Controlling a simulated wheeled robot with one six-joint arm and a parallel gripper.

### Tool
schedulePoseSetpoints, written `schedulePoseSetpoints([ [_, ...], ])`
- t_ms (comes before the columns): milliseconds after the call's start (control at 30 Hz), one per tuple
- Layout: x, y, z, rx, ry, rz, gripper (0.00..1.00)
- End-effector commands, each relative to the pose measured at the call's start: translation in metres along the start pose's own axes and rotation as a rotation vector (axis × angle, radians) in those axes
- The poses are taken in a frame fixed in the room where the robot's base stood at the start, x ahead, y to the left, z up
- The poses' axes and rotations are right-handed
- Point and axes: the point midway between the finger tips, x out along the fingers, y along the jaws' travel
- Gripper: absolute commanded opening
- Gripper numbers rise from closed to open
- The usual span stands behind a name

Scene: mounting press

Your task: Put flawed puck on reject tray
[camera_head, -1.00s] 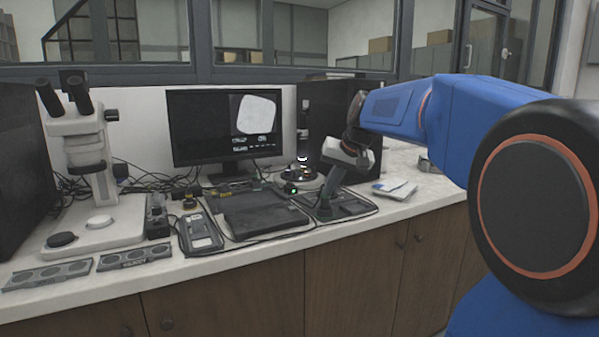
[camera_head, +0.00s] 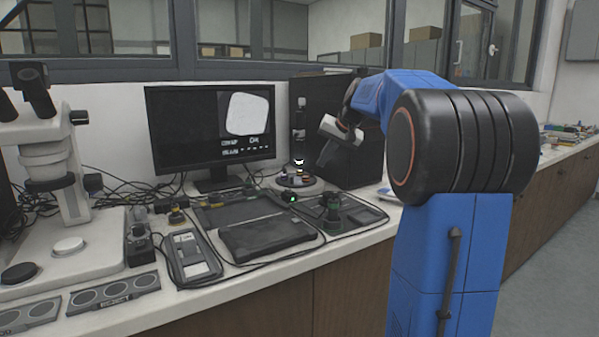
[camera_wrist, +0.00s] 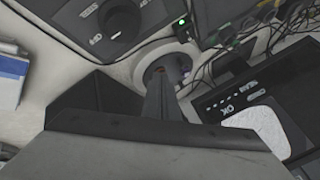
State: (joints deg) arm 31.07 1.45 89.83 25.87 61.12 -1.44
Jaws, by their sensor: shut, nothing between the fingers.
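My gripper (camera_head: 324,160) is shut and empty, raised over the back of the bench by the black cabinet. In the wrist view its dark fingers (camera_wrist: 160,98) point towards a round pale-based stand (camera_wrist: 160,62). The same stand (camera_head: 298,182) shows in the head view with small coloured items on it, too small to identify. The reject tray (camera_head: 115,304) is a grey strip with round recesses and a label at the front left, far from my gripper. A similar tray (camera_head: 25,327) lies left of it, cut by the frame edge. I cannot make out which puck is flawed.
A microscope (camera_head: 50,165) stands at the left; a monitor (camera_head: 165,130) showing a white shape and "OK" stands behind. A handheld meter (camera_head: 192,258), black pads (camera_head: 265,238) and a dark-knobbed device (camera_head: 333,210) crowd the bench. Cables lie around them.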

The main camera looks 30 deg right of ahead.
Motion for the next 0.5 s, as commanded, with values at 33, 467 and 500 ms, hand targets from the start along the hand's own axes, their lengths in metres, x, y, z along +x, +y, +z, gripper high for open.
schedulePoseSetpoints([
  [33,0.003,0.0,0.0,0.0,-0.001,0.0,0.0],
  [467,0.069,0.0,0.001,-0.001,-0.003,0.0,0.0],
  [500,0.076,0.0,0.001,-0.001,-0.004,0.0,0.0],
])
